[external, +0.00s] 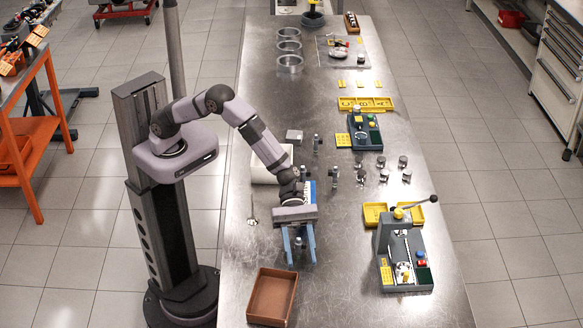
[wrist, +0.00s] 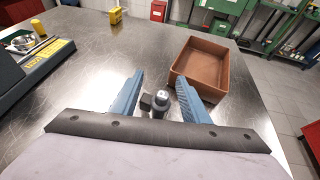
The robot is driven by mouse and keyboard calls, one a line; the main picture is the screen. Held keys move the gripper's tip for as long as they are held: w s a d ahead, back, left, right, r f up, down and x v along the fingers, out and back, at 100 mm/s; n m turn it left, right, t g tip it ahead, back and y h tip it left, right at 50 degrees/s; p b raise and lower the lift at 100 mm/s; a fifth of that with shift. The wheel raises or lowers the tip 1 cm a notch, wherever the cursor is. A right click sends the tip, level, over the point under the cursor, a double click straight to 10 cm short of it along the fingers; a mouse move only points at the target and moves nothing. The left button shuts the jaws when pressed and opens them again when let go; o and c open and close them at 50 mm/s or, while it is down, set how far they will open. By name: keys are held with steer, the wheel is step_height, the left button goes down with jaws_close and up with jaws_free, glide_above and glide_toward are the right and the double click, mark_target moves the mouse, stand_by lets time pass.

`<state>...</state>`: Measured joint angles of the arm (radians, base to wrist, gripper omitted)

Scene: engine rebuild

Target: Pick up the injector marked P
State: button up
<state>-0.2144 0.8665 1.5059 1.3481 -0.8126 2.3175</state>
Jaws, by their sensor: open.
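My gripper (external: 302,258) is open, low over the near part of the metal table, with its blue fingers spread. It also shows in the wrist view (wrist: 161,84). A small injector (wrist: 160,101) with a metal top and a dark side block stands between the fingers, apart from both; its lower end is hidden by my gripper. In the external view it is a small dark shape (external: 298,242) between the fingers. Similar small upright parts stand farther up the table, one (external: 317,142) behind my gripper and one (external: 335,172) to its right. No P mark is legible.
A brown open box (external: 272,296) lies just in front of my gripper. A grey fixture with a lever (external: 404,258) and yellow trays (external: 375,214) stand at right. Several pistons (external: 384,175) and metal rings (external: 290,63) are farther back.

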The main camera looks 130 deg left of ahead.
steer(key=c, duration=0.9)
steer(key=shift+r, duration=0.1)
